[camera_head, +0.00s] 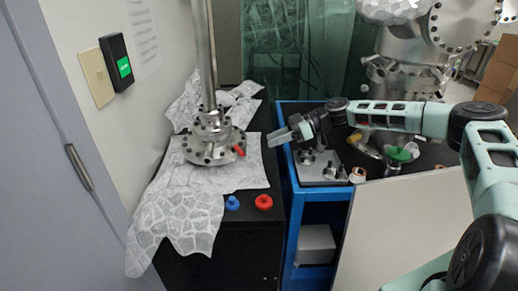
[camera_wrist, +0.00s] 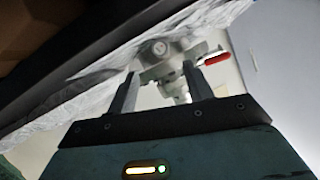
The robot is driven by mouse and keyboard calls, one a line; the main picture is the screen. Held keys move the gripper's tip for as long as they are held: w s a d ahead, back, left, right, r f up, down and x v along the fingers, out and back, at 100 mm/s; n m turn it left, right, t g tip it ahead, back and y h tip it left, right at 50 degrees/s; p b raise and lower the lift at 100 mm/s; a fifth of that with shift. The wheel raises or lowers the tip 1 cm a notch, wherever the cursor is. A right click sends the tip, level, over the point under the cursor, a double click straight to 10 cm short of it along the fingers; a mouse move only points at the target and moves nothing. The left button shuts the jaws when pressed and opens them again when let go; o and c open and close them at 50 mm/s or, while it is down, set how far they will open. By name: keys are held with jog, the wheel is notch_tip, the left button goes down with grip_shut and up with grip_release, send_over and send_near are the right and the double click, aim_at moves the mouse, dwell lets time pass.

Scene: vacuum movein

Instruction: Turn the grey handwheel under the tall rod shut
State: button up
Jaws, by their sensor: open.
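A tall metal rod (camera_head: 203,55) rises from a grey, round metal fitting (camera_head: 205,152) with a wide bolted flange. A red handle (camera_head: 239,150) sticks out at its right front. I cannot clearly tell the grey handwheel from the other grey round parts under the rod. My gripper (camera_head: 274,138) is open and empty, right of the fitting and apart from it, pointing left toward it. In the wrist view, the grey fitting (camera_wrist: 165,50) with a round end shows beyond and between my open fingers (camera_wrist: 160,72); the red handle (camera_wrist: 214,58) is to the right.
Crinkled white sheeting (camera_head: 170,215) lies under the fitting on a black cabinet. A blue knob (camera_head: 232,203) and a red knob (camera_head: 264,202) lie at its front. A blue cart (camera_head: 291,190) with metal parts stands right, under my arm. A wall (camera_head: 90,30) closes the left.

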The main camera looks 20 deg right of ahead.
jog(key=b+v, duration=0.1)
jog(key=v, duration=0.7)
jog(key=shift+d, duration=0.15)
jog(key=shift+s+r, duration=0.1)
jog(key=shift+r, duration=0.05)
